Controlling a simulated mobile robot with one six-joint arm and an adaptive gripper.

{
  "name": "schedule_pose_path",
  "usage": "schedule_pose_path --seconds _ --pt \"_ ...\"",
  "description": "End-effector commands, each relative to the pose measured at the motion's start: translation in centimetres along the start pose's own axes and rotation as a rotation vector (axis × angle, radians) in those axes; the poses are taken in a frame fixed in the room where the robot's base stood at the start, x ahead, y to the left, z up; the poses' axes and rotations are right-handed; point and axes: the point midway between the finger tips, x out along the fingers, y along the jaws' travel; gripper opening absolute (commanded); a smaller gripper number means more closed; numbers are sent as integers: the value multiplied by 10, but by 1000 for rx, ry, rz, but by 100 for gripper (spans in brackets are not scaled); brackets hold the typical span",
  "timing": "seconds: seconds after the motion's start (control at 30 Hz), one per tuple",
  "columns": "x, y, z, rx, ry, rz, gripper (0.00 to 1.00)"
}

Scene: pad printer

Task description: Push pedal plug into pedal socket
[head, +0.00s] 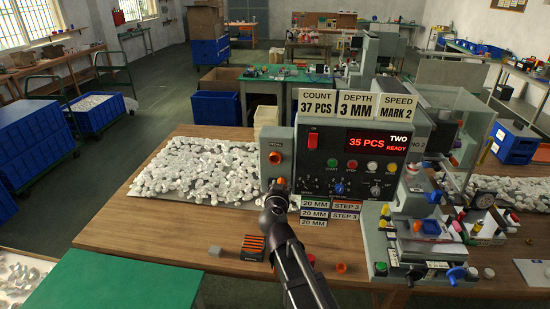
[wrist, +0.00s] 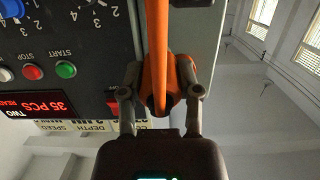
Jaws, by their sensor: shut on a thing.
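The orange plug (wrist: 174,72) is between the fingers of my gripper (wrist: 160,75) in the wrist view, with an orange cable or rod (wrist: 158,40) across it. In the head view, my gripper (head: 278,190) is against the lower part of the grey side panel (head: 272,172) of the printer control box, and a bit of orange (head: 281,181) shows at its tip. An orange round fitting (head: 275,157) sits higher on that panel.
The control box (head: 352,160) has a red display reading "35 PCS READY". White parts (head: 195,168) lie in a heap to its left. A rack with orange strips (head: 254,243) and a grey block (head: 214,251) are near the front. Printer fixtures (head: 420,235) stand at right.

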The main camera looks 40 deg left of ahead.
Motion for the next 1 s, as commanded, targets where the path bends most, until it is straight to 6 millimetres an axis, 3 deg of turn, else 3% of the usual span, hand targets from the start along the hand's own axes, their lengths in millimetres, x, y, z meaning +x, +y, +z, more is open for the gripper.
schedule_pose_path --seconds 0.67,0.8,1.0 --pt "-11 -31 -41 -1 169 -4 0" --pt "9 -30 -43 1 167 -1 0" --pt "18 -30 -45 0 167 -2 0"
